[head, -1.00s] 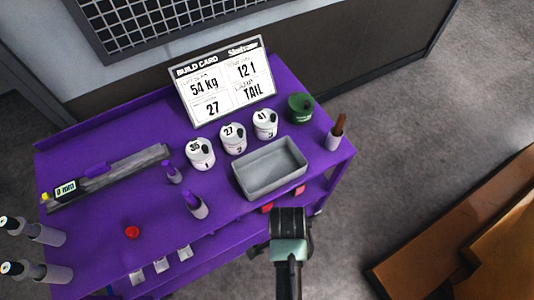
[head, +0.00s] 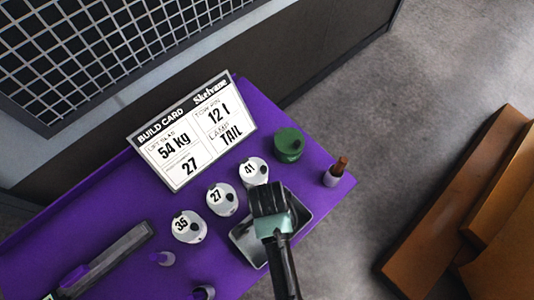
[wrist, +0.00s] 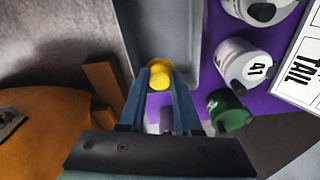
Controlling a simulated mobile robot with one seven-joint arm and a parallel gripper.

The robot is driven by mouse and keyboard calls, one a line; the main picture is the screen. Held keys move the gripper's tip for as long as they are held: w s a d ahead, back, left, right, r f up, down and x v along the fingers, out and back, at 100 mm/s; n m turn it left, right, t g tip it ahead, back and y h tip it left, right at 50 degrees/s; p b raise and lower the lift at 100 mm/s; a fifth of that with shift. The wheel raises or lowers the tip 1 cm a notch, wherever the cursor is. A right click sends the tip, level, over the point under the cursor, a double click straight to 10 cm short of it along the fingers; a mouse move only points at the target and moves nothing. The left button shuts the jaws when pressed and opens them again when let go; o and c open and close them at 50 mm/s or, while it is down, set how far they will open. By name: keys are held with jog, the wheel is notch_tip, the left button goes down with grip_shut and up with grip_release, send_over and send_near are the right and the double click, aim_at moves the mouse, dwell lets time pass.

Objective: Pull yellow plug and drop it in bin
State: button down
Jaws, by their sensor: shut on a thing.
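The yellow plug (wrist: 159,75) shows in the wrist view between the fingertips of my gripper (wrist: 158,83), which is shut on it. The grey bin (wrist: 161,32) lies behind the plug in that view, and the plug appears over its end. In the head view my gripper (head: 268,205) is over the grey bin (head: 240,240) and hides much of it. The plug is hidden in the head view. I cannot tell how high the plug is above the bin.
White numbered castings (head: 222,199) stand in a row left of the bin on the purple table (head: 100,215). A green pot (head: 288,146) and a cup with a brown handle (head: 336,172) stand at the right. A build card (head: 192,130) stands behind. Brown boxes (head: 440,210) are on the floor.

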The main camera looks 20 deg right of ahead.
jog(key=shift+s+f+b, duration=0.15)
jog(key=shift+f+b, duration=0.2)
jog(key=shift+f, duration=0.15)
notch_tip(320, 180, down, 5)
jog(key=b, duration=0.5)
jog(key=shift+r, duration=0.1)
jog(key=c, duration=0.5)
grip_release()
jog(key=shift+r, duration=0.15)
jog(key=r, duration=0.4)
jog(key=a+r, duration=0.1)
jog(key=r, duration=0.7)
jog(key=shift+s+a+r+p, duration=0.1)
jog(key=shift+a+r+p, duration=0.2)
jog(key=shift+r, duration=0.05)
